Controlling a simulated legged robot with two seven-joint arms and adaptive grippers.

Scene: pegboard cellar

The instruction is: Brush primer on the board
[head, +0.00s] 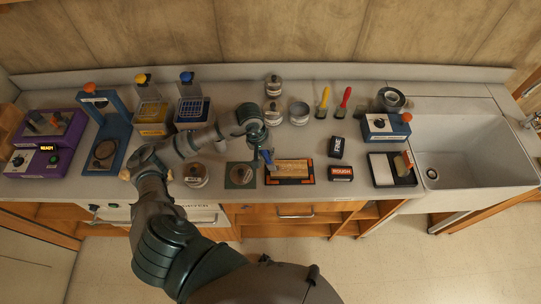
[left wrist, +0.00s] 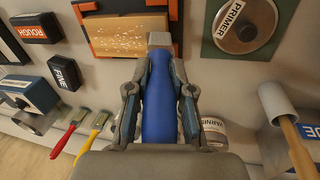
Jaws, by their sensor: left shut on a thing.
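My left gripper (head: 262,150) is shut on the blue handle of a brush (head: 268,158). In the left wrist view the handle (left wrist: 159,105) lies between both fingers (left wrist: 160,88), and its grey ferrule overlaps the near edge of the board (left wrist: 125,37). I cannot tell whether the bristles touch the board. The tan board (head: 290,168) has pale specks and lies in a black and orange holder (head: 309,181). The primer container (head: 241,175), round with a grey top, sits on a dark green mat (head: 230,184) left of the board. My right gripper is not in view.
ROUGH (head: 340,173) and FINE (head: 336,147) blocks stand right of the board. Yellow (head: 323,102) and red (head: 344,102) brushes lie behind, near several jars (head: 299,113). A varnish jar (left wrist: 214,130) is close to my gripper. A sink (head: 470,150) is far right.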

